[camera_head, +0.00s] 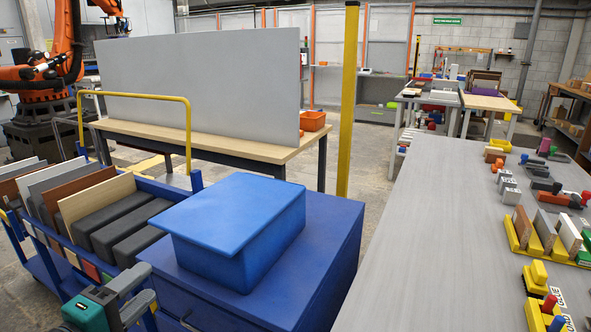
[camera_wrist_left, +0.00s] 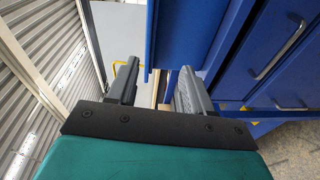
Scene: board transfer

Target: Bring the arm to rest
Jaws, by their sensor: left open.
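My left gripper (camera_head: 143,288) is low in the head view, at the bottom left. Its two grey fingers are apart, with nothing between them. Whether the fingers touch the cabinet cannot be told. My right gripper is not in view.
A blue lidded box (camera_head: 240,215) stands on the cabinet. The blue cart (camera_head: 35,255) holds upright boards (camera_head: 95,198) and dark grey blocks. A grey table (camera_head: 430,230) with fixtures is at right. A large grey panel (camera_head: 200,85) stands on a bench behind.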

